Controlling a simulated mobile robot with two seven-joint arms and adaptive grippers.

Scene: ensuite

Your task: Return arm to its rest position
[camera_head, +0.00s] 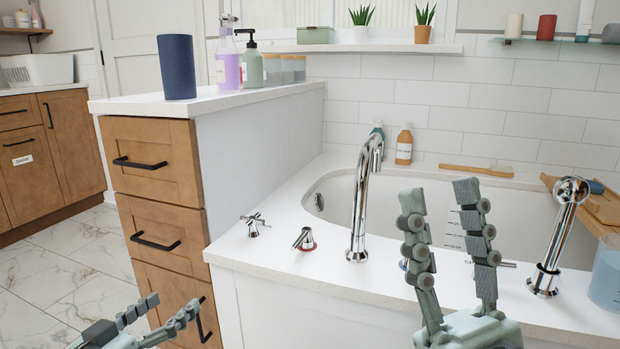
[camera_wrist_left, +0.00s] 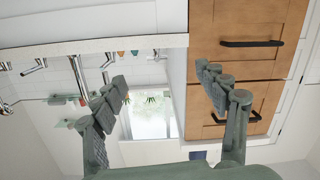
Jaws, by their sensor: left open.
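My left gripper (camera_head: 174,303) is low at the bottom left of the head view, in front of the wooden drawer cabinet (camera_head: 152,160). Its fingers are apart with nothing between them. In the left wrist view the same gripper (camera_wrist_left: 160,78) is open and empty, and the drawer front (camera_wrist_left: 245,60) shows behind its right finger. My right gripper (camera_head: 439,195) points upward in front of the bathtub (camera_head: 335,190), its two fingers apart. I see no object gripped in it, though faint measuring marks show behind its fingers.
A chrome tub faucet (camera_head: 359,215) rises left of my right gripper, and a chrome hand shower (camera_head: 555,240) stands right of it. A dark blue cup (camera_head: 177,67) and bottles stand on the cabinet top. The marble floor (camera_head: 55,275) at left is clear.

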